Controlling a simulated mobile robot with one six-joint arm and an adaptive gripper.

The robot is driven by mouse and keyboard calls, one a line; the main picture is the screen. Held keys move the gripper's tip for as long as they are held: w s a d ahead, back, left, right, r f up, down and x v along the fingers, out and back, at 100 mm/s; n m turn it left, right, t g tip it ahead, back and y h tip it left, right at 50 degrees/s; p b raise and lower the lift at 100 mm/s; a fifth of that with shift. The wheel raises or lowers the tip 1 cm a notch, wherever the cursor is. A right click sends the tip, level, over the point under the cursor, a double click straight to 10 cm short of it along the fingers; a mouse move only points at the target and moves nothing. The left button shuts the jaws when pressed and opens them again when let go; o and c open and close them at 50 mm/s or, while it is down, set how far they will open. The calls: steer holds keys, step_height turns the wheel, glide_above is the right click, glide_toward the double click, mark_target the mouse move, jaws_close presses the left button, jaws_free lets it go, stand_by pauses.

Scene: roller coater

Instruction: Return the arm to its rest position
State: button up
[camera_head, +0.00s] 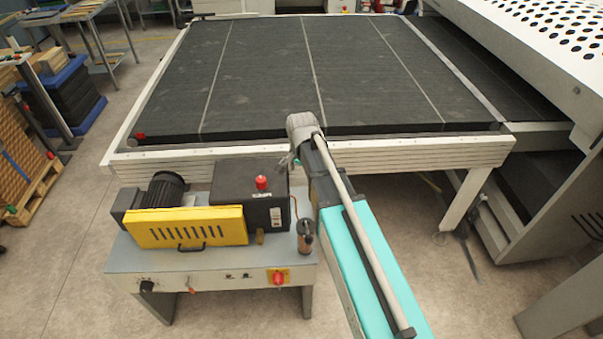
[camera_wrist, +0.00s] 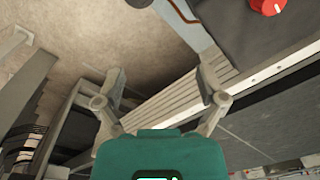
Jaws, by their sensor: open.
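My gripper (camera_wrist: 162,84) shows in the wrist view with its two grey fingers spread apart and nothing between them. Beyond the fingers are the floor and the slatted pale edge of the belt table (camera_wrist: 190,92). In the head view, my teal arm reaches up from the bottom right and ends near the table's front edge, just right of a black box (camera_head: 235,197). The grey end of my arm shows there, but the fingers cannot be made out clearly.
The wide black belt table (camera_head: 310,75) fills the back. A bench carries a yellow-guarded motor unit (camera_head: 186,228) and the black box with a red button (camera_head: 262,183), close left of my arm. A white machine (camera_head: 545,40) stands right. Floor shows left (camera_head: 70,230).

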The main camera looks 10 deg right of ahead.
steer(key=shift+s+d, duration=0.1)
stand_by(0.6)
steer(key=s+d+f+n+b, duration=0.3)
steer(key=s+d+n, duration=0.1)
steer(key=s, duration=0.3)
steer(key=s+d+f+n+b, duration=0.4)
steer(key=s+d, duration=0.1)
steer(key=s, duration=0.2)
steer(key=shift+s+n, duration=0.4)
stand_by(0.8)
